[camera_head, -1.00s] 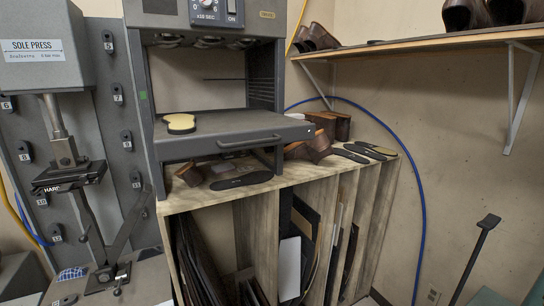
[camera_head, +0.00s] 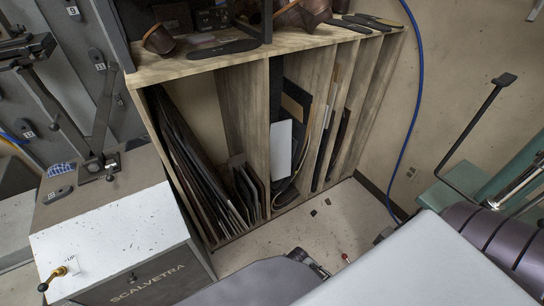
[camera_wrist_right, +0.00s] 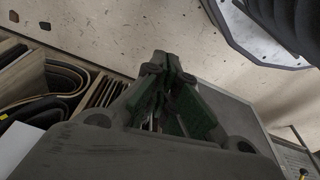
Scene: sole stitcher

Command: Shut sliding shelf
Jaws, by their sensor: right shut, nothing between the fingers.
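The sliding shelf of the heated cabinet is out of view in both current pictures. In the head view, only the dark legs of the cabinet (camera_head: 268,22) show at the top edge, standing on the wooden bench top (camera_head: 315,38). My right gripper (camera_wrist_right: 172,58) shows in the wrist view, its dark green-grey fingers shut together with nothing held. It points over the speckled floor, away from any shelf. My left gripper is in neither current view.
Below the bench top, a wooden rack (camera_head: 258,130) holds upright dark sheets. A machine labelled SCALVETRA (camera_head: 110,215) stands at the left. A blue cable (camera_head: 418,95) runs down the wall at right. Small dark scraps lie on the floor (camera_head: 330,230).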

